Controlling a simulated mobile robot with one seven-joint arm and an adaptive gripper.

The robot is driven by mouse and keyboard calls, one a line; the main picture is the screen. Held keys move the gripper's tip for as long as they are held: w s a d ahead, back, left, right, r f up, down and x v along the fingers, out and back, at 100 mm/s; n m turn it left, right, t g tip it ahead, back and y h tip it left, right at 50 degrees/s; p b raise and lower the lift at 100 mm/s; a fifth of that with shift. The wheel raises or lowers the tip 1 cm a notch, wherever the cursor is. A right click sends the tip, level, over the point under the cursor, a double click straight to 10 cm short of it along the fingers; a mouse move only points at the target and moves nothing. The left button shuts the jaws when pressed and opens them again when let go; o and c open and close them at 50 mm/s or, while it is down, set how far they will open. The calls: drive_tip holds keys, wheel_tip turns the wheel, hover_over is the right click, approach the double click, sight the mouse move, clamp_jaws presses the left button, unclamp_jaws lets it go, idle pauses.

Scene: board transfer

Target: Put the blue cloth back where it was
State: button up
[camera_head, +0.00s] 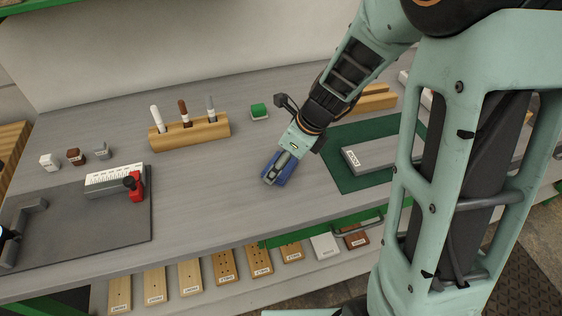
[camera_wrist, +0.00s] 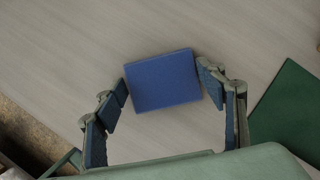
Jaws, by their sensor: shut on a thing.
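The blue cloth (camera_wrist: 163,80) is a folded rectangular pad between the two fingertips of my gripper (camera_wrist: 166,88) in the wrist view. The gripper is shut on it, with a finger against each short side. In the head view my gripper (camera_head: 279,170) points down over the bare grey table, just left of the green mat (camera_head: 341,172). The fingers mostly hide the cloth there. I cannot tell whether the cloth touches the table or hangs just above it.
A grey labelled board (camera_head: 372,154) lies on the green mat. A wooden rack (camera_head: 190,134) with three markers stands back left. A dark mat (camera_head: 125,225) with a red-clamped fixture lies left. Boards line the shelf below.

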drive_tip(key=o, duration=1.1)
drive_tip(key=shift+r+p, duration=0.3)
drive_tip(key=shift+r, duration=0.1)
drive_tip(key=p+v, duration=0.2)
drive_tip(key=v, duration=0.9)
drive_tip(key=shift+d+r, duration=0.2)
